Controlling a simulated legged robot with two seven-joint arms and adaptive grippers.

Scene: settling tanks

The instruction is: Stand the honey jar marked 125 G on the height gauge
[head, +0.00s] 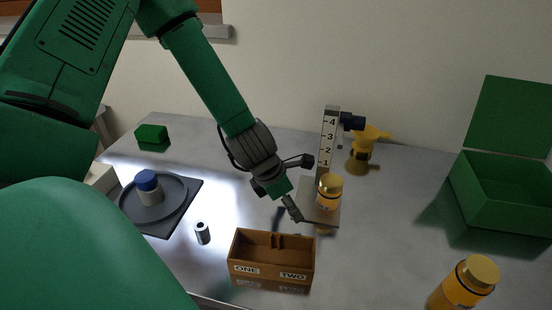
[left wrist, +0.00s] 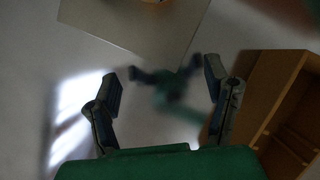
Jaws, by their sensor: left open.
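The height gauge (head: 327,135) is an upright scale numbered 1 to 4, with a dark clamp near its top and a flat grey base plate (head: 317,213). A small honey jar (head: 329,193) with a gold lid stands upright on that plate, in front of the scale. A larger gold-lidded jar (head: 465,284) stands at the front right. I cannot read the marking on either jar. My left gripper (head: 292,208) is open and empty, just left of the plate and apart from the small jar. In the left wrist view the open fingers (left wrist: 165,90) have the plate (left wrist: 135,25) beyond them. My right gripper is not in view.
A wooden box (head: 272,270) marked ONE and TWO stands in front of the gripper. A metal cylinder (head: 202,233), a dark round tray (head: 180,205) with a blue-topped item (head: 147,181), and a green block (head: 151,134) are left.

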